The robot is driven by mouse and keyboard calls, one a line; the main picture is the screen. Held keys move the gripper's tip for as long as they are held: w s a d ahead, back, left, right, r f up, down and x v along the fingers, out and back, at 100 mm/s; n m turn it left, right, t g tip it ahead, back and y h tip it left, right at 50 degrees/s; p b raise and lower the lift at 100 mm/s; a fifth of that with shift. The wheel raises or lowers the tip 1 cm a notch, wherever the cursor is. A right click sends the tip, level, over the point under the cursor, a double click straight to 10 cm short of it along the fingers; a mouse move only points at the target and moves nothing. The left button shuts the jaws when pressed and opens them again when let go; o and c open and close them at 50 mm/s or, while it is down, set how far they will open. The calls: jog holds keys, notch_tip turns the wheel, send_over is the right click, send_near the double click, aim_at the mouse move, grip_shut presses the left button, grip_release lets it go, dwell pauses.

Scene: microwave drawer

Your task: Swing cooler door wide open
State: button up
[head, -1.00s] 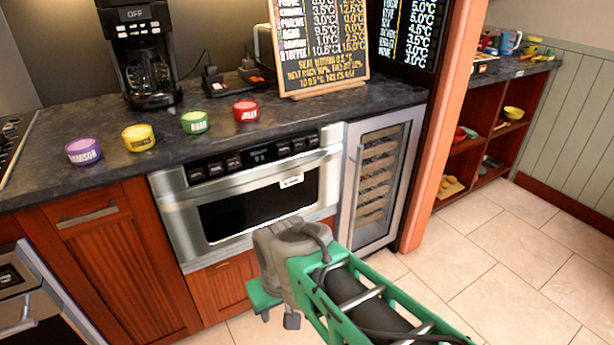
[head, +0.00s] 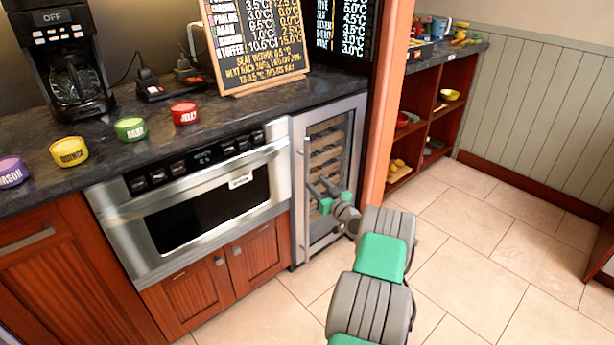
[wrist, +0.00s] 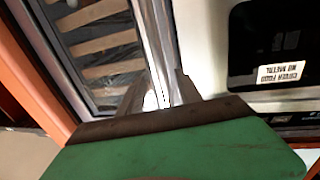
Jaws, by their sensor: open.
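The cooler (head: 328,150) is a narrow unit with a steel-framed glass door and wooden racks inside, right of the microwave drawer. Its door looks shut. Its slim upright handle (head: 306,160) is on the door's left side. My gripper (head: 320,188) is in front of the door, close to the handle, with its fingers apart. In the wrist view, the open fingers (wrist: 158,92) point at the door's steel edge, with a bright metal bar between them in the picture. I cannot tell whether they touch it.
The microwave drawer (head: 190,200) is left of the cooler, over wooden cabinets. An orange post (head: 388,110) stands close on the cooler's right. Tiled floor (head: 480,230) is free to the right. Labelled bowls, a coffee machine and a chalkboard stand on the counter (head: 100,165).

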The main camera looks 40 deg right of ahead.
aim_at(308, 176)
jog(key=w, duration=0.4)
jog(key=w+d+b, duration=0.1)
jog(key=w, duration=0.2)
grip_shut()
dwell(1.2)
